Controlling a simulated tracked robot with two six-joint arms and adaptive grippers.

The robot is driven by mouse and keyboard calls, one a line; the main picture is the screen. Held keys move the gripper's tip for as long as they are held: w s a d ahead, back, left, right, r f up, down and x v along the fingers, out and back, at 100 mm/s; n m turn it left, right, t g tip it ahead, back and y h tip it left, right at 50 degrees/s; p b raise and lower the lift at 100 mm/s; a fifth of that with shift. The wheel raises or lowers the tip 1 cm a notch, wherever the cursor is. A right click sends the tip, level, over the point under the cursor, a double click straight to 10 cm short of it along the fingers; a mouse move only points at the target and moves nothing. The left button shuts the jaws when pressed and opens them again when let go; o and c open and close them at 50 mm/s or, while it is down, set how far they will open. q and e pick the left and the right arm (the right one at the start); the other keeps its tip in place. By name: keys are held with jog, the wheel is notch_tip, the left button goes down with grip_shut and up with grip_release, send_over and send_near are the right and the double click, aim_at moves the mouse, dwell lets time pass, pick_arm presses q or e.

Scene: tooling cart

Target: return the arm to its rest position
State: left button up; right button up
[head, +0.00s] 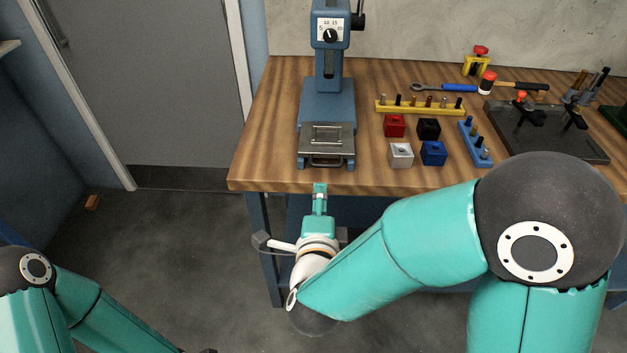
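My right arm (405,245) reaches in from the lower right and bends toward the middle of the picture. Its gripper (320,190) points away from me, just in front of the wooden bench's front edge and below the blue press. The fingers look close together, but they are too small to tell whether they are open or shut. I see nothing clearly held in them. My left arm (85,305) is folded low at the left edge, and its gripper is out of view.
The workbench (270,150) carries a blue press (327,100) with a metal fixture, red, black, silver and blue blocks (401,155), a yellow pin rack (420,107), a blue pin rack (474,143), a hammer (510,85) and a dark plate (545,135). Open floor (170,250) lies left.

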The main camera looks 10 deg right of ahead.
jog(key=d+f+m+g+h+p, duration=0.1)
jog(key=d+f+g+h+p, duration=0.15)
jog(key=d+f, duration=0.6)
jog(key=s+d+f+n+g+y+p, duration=0.1)
jog(key=s+d+f+n+g+y, duration=0.2)
jog(key=f, duration=0.7)
jog(key=s+a+f+n+g+y, duration=0.4)
jog(key=s+a+f+n, duration=0.1)
jog(key=s+n, duration=0.2)
jog(key=s+a+f+n+g+y, duration=0.3)
jog(key=s+a+f+n+g, duration=0.1)
jog(key=s+n, duration=0.4)
notch_tip(320, 180, down, 2)
jog(key=shift+s+a+f+n+g+y+p, duration=0.15)
jog(key=shift+s+a+n+g+y+p, duration=0.2)
jog(key=shift+a+n, duration=0.65)
jog(key=shift+w+d, duration=0.1)
jog(key=shift+d, duration=0.1)
